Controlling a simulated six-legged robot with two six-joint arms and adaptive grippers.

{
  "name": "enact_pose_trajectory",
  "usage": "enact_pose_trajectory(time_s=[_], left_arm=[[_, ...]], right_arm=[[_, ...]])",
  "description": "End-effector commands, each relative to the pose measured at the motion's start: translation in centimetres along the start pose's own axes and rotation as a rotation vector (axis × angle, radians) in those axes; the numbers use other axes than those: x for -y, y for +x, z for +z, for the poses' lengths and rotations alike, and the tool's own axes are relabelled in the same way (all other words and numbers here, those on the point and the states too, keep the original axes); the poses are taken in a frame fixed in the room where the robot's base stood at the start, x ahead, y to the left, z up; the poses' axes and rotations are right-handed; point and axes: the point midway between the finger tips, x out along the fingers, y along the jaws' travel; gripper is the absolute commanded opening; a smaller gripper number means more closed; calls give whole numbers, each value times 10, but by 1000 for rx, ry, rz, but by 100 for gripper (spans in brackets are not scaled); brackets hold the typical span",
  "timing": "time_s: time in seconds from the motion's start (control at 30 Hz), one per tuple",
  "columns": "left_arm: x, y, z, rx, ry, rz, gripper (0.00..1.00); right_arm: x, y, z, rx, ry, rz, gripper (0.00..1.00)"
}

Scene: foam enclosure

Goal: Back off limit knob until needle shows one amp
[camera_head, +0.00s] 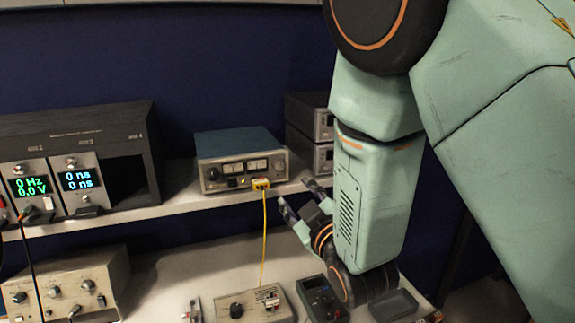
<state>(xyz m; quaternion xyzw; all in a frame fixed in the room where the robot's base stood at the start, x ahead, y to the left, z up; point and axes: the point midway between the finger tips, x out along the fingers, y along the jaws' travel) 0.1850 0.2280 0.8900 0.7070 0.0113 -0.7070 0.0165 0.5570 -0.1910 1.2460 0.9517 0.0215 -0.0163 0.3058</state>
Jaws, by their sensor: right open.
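A bench supply (240,158) with a blue top stands on the shelf. Its front has a dark round knob (213,173) at the left, small controls and two pale meter windows (246,167). The needles and knob markings are too small to read. A yellow plug (261,184) with a yellow cable sits at the front's lower right. My right gripper (298,197) is open and empty, in front of and to the right of the supply, apart from the knob. My left gripper is not in view.
A dark rack (75,155) with lit displays stands left on the shelf (180,203). Dark boxes (308,130) are stacked right of the supply. Below, on the bench, are a knobbed box (255,306), a meter (321,298), a grey tray (394,305) and a beige instrument (70,290).

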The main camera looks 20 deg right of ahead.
Motion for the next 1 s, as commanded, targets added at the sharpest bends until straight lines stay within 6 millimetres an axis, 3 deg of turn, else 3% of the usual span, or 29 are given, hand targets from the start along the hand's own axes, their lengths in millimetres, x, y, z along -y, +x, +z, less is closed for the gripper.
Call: enact_pose_trajectory(time_s=[0.03, 0.1, 0.4, 0.67, 1.0], left_arm=[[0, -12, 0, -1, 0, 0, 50], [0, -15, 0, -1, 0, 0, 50], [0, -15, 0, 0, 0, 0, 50], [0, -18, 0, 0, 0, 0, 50], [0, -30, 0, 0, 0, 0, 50]], right_arm=[[-4, 6, -6, 0, 83, 3, 46], [-4, 12, -7, -4, 215, 10, 46], [-8, 29, -13, -37, 678, 34, 46], [-10, 38, -14, -40, 756, 34, 46], [-12, 85, -15, -39, 753, 35, 46]])
